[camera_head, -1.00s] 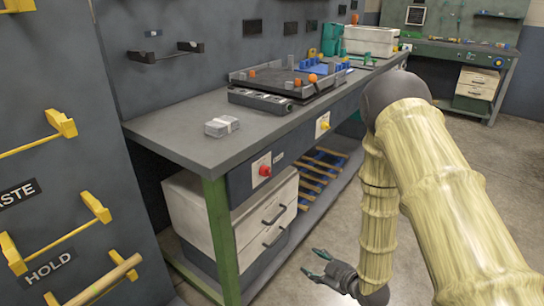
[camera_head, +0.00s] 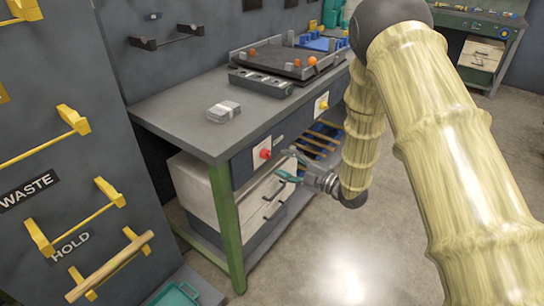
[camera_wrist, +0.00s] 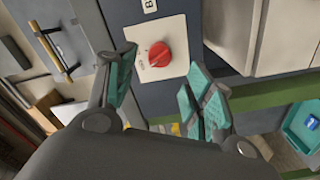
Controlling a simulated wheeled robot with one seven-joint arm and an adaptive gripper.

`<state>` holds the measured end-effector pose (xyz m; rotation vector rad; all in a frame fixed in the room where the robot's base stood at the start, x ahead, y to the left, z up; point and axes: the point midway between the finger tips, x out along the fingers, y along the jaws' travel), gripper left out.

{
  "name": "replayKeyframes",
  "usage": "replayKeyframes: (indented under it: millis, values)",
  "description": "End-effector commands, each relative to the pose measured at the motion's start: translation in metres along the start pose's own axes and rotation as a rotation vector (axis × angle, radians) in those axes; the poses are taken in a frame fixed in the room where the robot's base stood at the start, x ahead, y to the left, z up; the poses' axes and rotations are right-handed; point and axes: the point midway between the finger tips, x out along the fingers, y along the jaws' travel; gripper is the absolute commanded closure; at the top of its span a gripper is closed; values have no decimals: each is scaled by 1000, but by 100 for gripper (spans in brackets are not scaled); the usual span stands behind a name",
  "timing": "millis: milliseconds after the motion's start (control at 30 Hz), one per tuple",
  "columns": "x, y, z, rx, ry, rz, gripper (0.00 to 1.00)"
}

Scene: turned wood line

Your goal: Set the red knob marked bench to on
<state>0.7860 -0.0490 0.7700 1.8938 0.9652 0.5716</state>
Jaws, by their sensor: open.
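The red knob (camera_head: 265,154) sits on a pale square plate (camera_head: 262,152) on the front apron of the workbench, near its left corner. In the wrist view the red knob (camera_wrist: 160,55) shows on its plate (camera_wrist: 172,32), ahead of the fingers and slightly above the gap between them. Small lettering is beside the knob, too small to read. A label on the apron is cut off, showing a "B". My gripper (camera_head: 286,167) is open and empty, just right of and below the knob. In the wrist view my gripper (camera_wrist: 160,88) has teal pads apart, not touching the knob.
White drawers (camera_head: 265,212) stand under the bench (camera_head: 180,112). A grey packet (camera_head: 223,111) and a tray (camera_head: 290,60) lie on top. A rack panel with yellow holders (camera_head: 60,140) stands left.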

Motion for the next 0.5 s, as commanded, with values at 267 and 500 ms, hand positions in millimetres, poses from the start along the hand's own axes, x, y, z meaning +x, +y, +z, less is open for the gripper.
replayKeyframes:
  millis: [267, 500]
  values:
    - [42, 0, 0, -1, 1, -1, 47]
    - [60, 0, 0, 1, -1, 0, 47]
